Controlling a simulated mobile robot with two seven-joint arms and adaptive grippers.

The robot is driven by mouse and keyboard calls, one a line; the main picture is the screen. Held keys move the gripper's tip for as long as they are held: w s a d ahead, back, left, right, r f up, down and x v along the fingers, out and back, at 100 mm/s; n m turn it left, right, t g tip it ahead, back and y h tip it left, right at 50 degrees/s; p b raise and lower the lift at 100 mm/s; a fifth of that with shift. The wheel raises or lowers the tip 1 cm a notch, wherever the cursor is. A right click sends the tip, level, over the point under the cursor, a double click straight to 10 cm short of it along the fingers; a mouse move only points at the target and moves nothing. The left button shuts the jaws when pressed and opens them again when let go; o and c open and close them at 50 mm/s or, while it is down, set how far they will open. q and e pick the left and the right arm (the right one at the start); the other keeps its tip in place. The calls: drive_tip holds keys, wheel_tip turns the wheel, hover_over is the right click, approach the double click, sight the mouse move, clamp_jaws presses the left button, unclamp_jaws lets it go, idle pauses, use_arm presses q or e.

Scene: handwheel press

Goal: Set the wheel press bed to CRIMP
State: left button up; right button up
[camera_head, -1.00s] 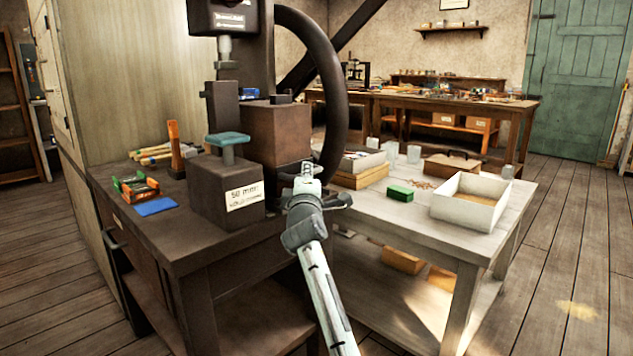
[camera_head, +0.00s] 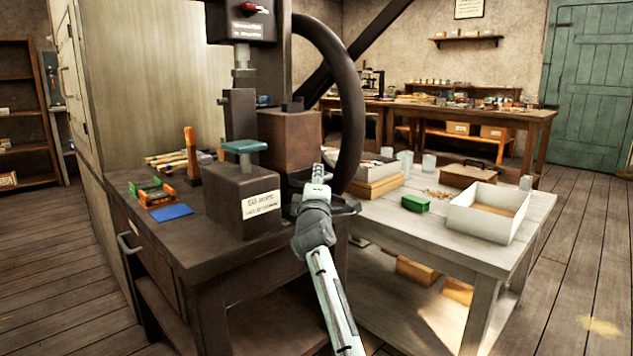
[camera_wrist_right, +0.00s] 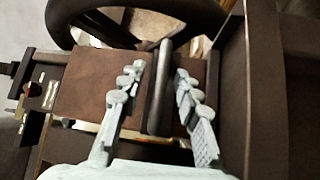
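The dark press stands on a dark bench, with its large black handwheel (camera_head: 361,110) on the right side. A ram (camera_head: 242,62) hangs above a teal-topped piece (camera_head: 245,147) on a dark block with a white label (camera_head: 261,205), whose writing is too blurred to read. My right gripper (camera_head: 318,172) is at the lower part of the wheel, right of the block. In the right wrist view my right gripper (camera_wrist_right: 159,76) is open, its fingers on either side of a dark upright bar (camera_wrist_right: 159,100), with narrow gaps showing. The wheel rim (camera_wrist_right: 130,12) crosses the top. My left gripper is not in view.
A blue pad (camera_head: 171,212), a green-and-orange item (camera_head: 155,193) and wooden-handled tools (camera_head: 193,155) lie on the bench's left. A pale table at right holds a white tray (camera_head: 488,228), a green box (camera_head: 415,203) and cups. Floor is clear at far right.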

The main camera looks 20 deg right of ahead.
drive_tip(key=v, duration=0.7)
drive_tip(key=shift+s, duration=0.25)
drive_tip(key=shift+a+f, duration=0.1)
